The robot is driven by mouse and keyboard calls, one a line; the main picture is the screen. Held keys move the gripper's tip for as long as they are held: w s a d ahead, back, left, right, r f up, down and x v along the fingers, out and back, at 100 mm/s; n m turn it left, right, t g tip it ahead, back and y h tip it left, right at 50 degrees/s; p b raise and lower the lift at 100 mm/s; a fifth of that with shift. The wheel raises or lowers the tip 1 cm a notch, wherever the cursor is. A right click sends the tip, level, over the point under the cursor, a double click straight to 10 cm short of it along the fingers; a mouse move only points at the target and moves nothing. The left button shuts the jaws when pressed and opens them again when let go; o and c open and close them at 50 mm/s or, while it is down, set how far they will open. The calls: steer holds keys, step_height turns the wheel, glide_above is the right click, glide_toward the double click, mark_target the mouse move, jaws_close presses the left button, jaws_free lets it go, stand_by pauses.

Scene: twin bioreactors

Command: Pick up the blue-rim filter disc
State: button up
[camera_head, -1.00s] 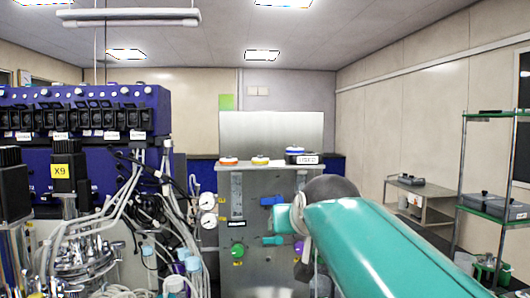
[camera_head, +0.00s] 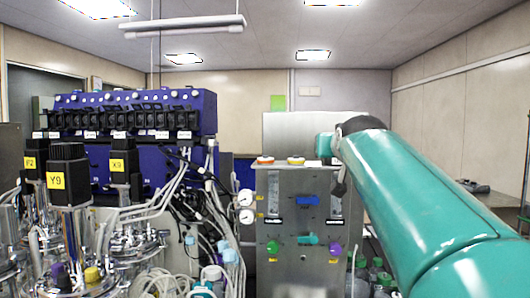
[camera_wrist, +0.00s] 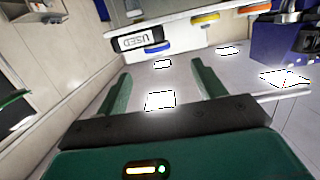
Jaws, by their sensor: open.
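The blue-rim filter disc (camera_wrist: 153,50) shows in the wrist view, which is upside down. It sits on a dark box labelled USED (camera_wrist: 124,43). In the head view my arm covers the disc and the box. My gripper (camera_wrist: 161,72) is open and empty, its two green fingers apart. The disc appears beyond the fingertips, roughly between them, with no contact visible.
A yellow-rim disc (camera_wrist: 205,18) and an orange-rim disc (camera_wrist: 255,9) stand beside the box on top of the steel cabinet (camera_head: 290,215). Bioreactor vessels, tubes and a blue pump rack (camera_head: 150,112) crowd the left.

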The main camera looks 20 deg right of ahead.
steer(key=x, duration=1.1)
steer(key=shift+d+r, duration=0.15)
steer(key=shift+d, duration=0.15)
steer(key=c, duration=1.1)
steer(key=shift+r, duration=0.1)
steer(key=shift+r, duration=0.45)
step_height(320, 180, up, 3)
steer(key=shift+s+a+f, duration=0.1)
steer(key=shift+f, duration=0.15)
steer(key=s+a+r, duration=0.8)
steer(key=s+r, duration=0.1)
steer(key=s, duration=0.2)
steer(key=shift+r, duration=0.15)
steer(key=shift+s, duration=0.25)
